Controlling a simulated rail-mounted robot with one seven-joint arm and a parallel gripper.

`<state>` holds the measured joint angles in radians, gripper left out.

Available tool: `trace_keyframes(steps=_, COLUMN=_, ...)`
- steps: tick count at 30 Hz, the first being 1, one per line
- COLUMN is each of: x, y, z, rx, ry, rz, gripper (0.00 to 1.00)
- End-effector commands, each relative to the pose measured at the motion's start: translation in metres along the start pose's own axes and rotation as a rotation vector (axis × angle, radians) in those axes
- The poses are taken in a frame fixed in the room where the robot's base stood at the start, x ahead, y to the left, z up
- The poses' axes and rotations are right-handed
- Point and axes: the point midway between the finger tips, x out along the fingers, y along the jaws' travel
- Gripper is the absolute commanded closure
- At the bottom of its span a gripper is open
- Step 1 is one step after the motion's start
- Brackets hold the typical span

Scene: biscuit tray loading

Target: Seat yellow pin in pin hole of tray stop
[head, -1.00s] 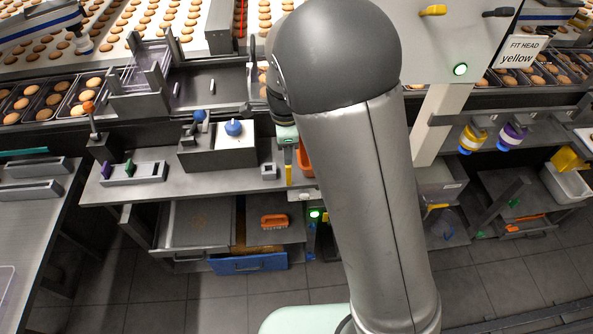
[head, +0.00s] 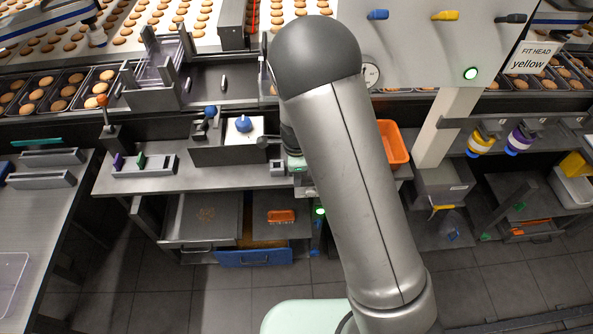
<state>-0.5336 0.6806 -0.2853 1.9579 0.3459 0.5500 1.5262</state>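No yellow pin shows in the head view now; my arm may hide it. My gripper (head: 294,165) is only partly seen, behind and beside my arm, low over the right end of the grey bench. Its fingers and anything between them cannot be made out. A small grey block (head: 277,169) stands on the bench just left of it; I cannot tell whether this is the tray stop or see a pin hole. A grey rack (head: 155,171) at the left of the bench holds a purple pin (head: 118,161) and a green pin (head: 141,160).
A grey box with a blue knob (head: 243,123) stands at the back of the bench. A grey fixture (head: 150,98) stands on the conveyor behind. An orange bin (head: 393,142) is right of my arm. A sign (head: 530,57) reads "FIT HEAD yellow".

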Motion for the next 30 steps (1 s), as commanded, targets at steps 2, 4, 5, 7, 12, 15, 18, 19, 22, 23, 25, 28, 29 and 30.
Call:
trace_keyframes(steps=2, x=0.000, y=0.000, z=0.000, rx=0.000, ry=0.000, rz=0.000, gripper=0.60)
trace_keyframes(steps=4, x=0.000, y=0.000, z=0.000, rx=0.000, ry=0.000, rz=0.000, gripper=0.77)
trace_keyframes(steps=5, x=0.000, y=0.000, z=0.000, rx=0.000, ry=0.000, rz=0.000, gripper=0.85)
trace_keyframes(steps=7, x=0.000, y=0.000, z=0.000, rx=0.000, ry=0.000, rz=0.000, gripper=1.00)
trace_keyframes(steps=12, x=-0.001, y=0.000, z=0.000, rx=0.000, ry=0.000, rz=0.000, gripper=1.00)
trace_keyframes(steps=15, x=-0.001, y=0.000, z=0.000, rx=0.000, ry=0.000, rz=-0.001, gripper=1.00)
trace_keyframes(steps=18, x=-0.003, y=0.000, z=0.000, rx=0.000, ry=0.000, rz=-0.001, gripper=1.00)
trace_keyframes(steps=19, x=-0.004, y=-0.001, z=0.000, rx=0.000, ry=0.000, rz=-0.002, gripper=1.00)
trace_keyframes(steps=22, x=-0.011, y=-0.001, z=0.001, rx=-0.001, ry=-0.001, rz=-0.002, gripper=1.00)
trace_keyframes(steps=23, x=-0.015, y=-0.001, z=0.001, rx=0.000, ry=-0.001, rz=-0.003, gripper=1.00)
trace_keyframes(steps=25, x=-0.026, y=-0.001, z=0.001, rx=0.000, ry=-0.002, rz=-0.005, gripper=1.00)
trace_keyframes(steps=28, x=-0.046, y=0.011, z=0.000, rx=-0.002, ry=-0.002, rz=-0.005, gripper=1.00)
trace_keyframes(steps=29, x=-0.052, y=0.018, z=-0.001, rx=-0.002, ry=-0.003, rz=-0.004, gripper=1.00)
trace_keyframes(steps=30, x=-0.063, y=0.026, z=-0.001, rx=-0.002, ry=-0.004, rz=-0.005, gripper=1.00)
